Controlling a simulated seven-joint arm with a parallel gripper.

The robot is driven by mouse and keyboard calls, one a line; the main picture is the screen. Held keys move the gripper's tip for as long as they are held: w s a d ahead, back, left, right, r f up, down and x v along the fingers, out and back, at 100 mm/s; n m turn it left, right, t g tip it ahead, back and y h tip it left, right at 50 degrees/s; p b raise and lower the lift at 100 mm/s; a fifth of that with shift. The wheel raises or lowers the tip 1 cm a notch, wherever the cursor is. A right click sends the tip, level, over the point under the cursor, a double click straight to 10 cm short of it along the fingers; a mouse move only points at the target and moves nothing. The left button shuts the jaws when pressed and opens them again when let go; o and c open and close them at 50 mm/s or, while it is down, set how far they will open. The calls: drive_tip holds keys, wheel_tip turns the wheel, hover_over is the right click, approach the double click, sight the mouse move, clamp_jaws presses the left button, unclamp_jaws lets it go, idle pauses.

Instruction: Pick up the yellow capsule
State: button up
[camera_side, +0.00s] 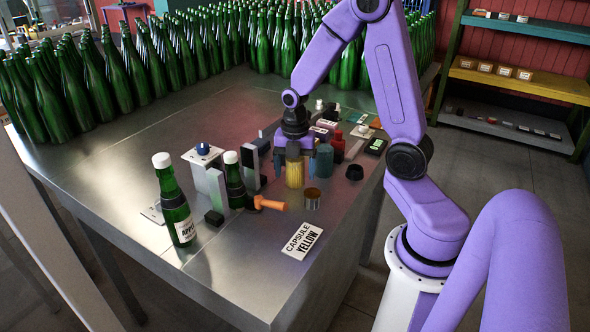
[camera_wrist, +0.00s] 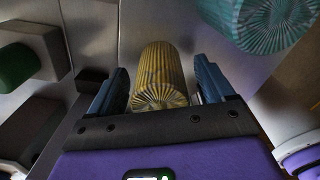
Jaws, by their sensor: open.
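The yellow capsule (camera_side: 294,172) is a ribbed, upright cylinder on the metal table, below my gripper (camera_side: 294,150). In the wrist view the yellow capsule (camera_wrist: 159,77) lies between the two blue fingers of my gripper (camera_wrist: 160,85), with a visible gap on each side. The gripper is open. In the side view the gripper body hides the top of the capsule.
A teal ribbed capsule (camera_side: 323,160) stands close to the right of the yellow one; it also shows in the wrist view (camera_wrist: 262,22).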

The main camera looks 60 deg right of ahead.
drive_tip(key=c, duration=1.1)
drive_tip(key=shift+o, duration=0.2)
drive_tip(key=shift+r, duration=0.15)
drive_tip(key=shift+r, duration=0.6)
drive_tip(key=s+a+r, duration=0.4)
drive_tip(key=s+r, duration=0.7)
drive_tip(key=s, duration=0.2)
drive_tip(key=w+a+r, duration=0.1)
drive_tip(key=w+a, duration=0.2)
drive_tip(key=w, duration=0.4)
drive_tip(key=w+a+r, duration=0.1)
drive_tip(key=w+a, duration=0.2)
drive_tip(key=w, duration=0.4)
drive_tip(key=w+a+r, duration=0.2)
drive_tip(key=w+a, duration=0.1)
drive_tip(key=w, duration=0.4)
drive_tip(key=shift+w+a, duration=0.25)
drive_tip(key=shift+a, duration=0.1)
